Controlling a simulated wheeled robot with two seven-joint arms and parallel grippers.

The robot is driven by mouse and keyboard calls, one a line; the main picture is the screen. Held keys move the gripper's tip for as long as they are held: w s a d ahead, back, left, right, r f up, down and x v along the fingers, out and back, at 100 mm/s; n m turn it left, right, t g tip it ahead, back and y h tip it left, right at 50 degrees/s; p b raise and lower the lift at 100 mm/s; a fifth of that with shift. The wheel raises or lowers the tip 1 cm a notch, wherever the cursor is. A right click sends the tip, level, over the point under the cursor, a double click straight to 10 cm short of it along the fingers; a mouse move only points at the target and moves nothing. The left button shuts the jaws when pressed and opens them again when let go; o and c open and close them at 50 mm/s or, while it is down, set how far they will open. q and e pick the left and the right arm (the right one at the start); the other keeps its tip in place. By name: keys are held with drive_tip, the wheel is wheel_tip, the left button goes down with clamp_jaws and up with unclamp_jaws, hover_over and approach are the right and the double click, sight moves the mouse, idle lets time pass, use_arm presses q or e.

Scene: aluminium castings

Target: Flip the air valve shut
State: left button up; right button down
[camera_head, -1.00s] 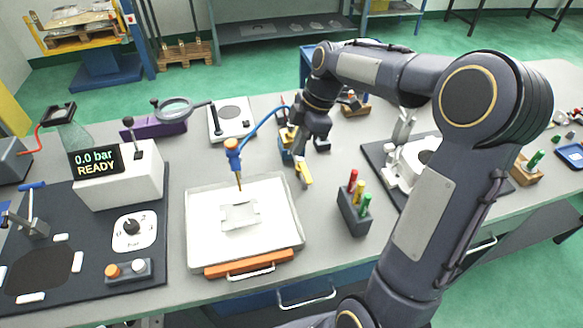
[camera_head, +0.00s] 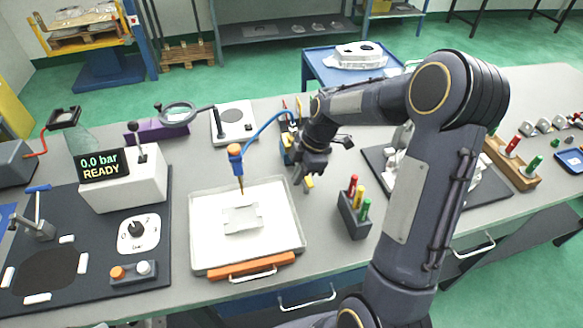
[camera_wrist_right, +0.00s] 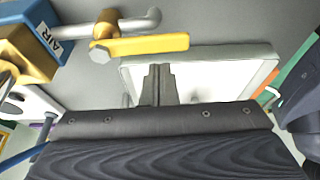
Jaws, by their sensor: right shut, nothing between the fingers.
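The air valve shows best in the right wrist view, with a brass body (camera_wrist_right: 106,26) beside a blue block (camera_wrist_right: 38,24) marked AIR. Its flat yellow lever (camera_wrist_right: 150,45) points right, roughly along the grey pipe (camera_wrist_right: 138,22). In the head view a bit of the yellow lever (camera_head: 309,182) shows just by my right gripper (camera_head: 299,179); my arm hides most of the valve. In the wrist view my right gripper (camera_wrist_right: 158,70) is shut and empty, its tips just below the lever in the picture. I cannot tell whether they touch it. My left gripper is not in view.
A white tray (camera_head: 295,225) with an orange handle edge lies left of the gripper. A holder (camera_head: 352,222) with red, yellow and green pens stands to the right. A display (camera_head: 103,165) reads 0.0 bar READY. A blue hose tool (camera_head: 236,155) stands over the tray.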

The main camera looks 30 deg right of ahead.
drive_tip(key=shift+d, duration=0.55)
drive_tip(key=shift+s, duration=0.1)
